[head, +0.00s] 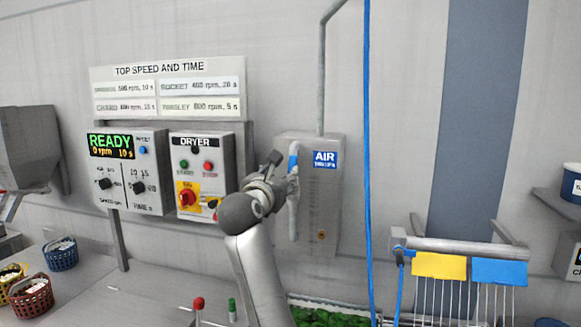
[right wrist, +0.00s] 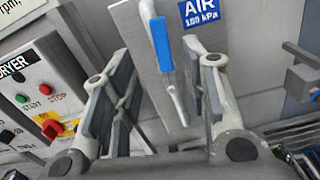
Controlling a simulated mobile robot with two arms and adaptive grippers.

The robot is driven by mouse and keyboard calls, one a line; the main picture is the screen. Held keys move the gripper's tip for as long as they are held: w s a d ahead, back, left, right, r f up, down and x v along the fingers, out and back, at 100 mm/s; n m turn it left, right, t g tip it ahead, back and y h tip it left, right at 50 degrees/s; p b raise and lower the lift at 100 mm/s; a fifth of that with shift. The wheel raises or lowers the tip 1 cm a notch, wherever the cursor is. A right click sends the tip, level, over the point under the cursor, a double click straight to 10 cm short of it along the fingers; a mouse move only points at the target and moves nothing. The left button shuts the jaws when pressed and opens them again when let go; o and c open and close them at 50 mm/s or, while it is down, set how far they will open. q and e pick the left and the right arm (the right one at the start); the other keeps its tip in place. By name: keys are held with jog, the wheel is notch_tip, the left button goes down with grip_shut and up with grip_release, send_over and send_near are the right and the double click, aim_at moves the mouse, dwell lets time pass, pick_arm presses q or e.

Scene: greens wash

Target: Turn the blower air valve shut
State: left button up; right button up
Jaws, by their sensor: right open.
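The blower air valve sits on a grey wall panel (head: 322,205) with a blue AIR label (head: 325,159). Its blue lever (head: 294,148) stands roughly upright, and is partly hidden by my right gripper in the head view. My right gripper (head: 281,166) is open in front of the panel. In the right wrist view the blue lever (right wrist: 165,52) lies between the spread fingers of my right gripper (right wrist: 160,62), nearer the right finger. I cannot tell whether a finger touches it. My left gripper is not in view.
The dryer control box (head: 203,170) with its buttons and red knob is close left of my right gripper. A READY display box (head: 126,175) is further left. A blue hose (head: 367,160) hangs right of the panel. A rack with yellow and blue cards (head: 440,266) is lower right.

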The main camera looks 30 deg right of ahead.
aim_at(292, 166)
jog(key=p+x, duration=0.4)
jog(key=x, duration=0.5)
jog(key=shift+d+r, duration=0.1)
jog(key=shift+p+x, duration=0.3)
jog(key=shift+x, duration=0.5)
jog(key=shift+c, duration=0.3)
grip_shut()
